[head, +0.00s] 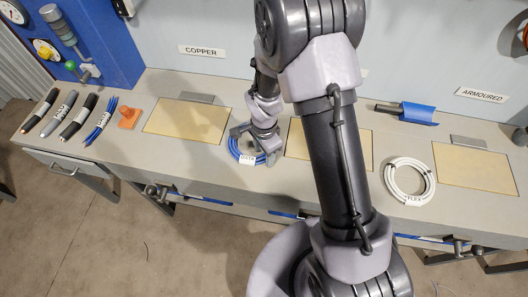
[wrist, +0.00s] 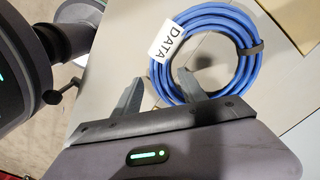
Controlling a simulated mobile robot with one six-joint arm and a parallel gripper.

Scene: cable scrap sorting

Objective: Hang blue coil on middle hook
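The blue coil (head: 234,153) with a white DATA tag lies flat on the workbench. It also fills the upper middle of the wrist view (wrist: 223,98), with a dark tie on its right side. My gripper (head: 254,144) is low over the coil. In the wrist view my gripper (wrist: 160,82) is open, one finger outside the ring and the other over its inside, with the tagged side of the coil between them. Whether the fingers touch the coil cannot be told. I cannot make out any hook; my arm hides part of the back wall.
A white FLEX coil (head: 391,188) lies to the right. Cable pieces (head: 76,118) and an orange object (head: 129,117) lie left. Tan mats (head: 187,121) line the bench. A blue scoop (head: 418,112) lies at back right. COPPER (head: 201,50) and ARMOURED (head: 482,95) signs mark the wall.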

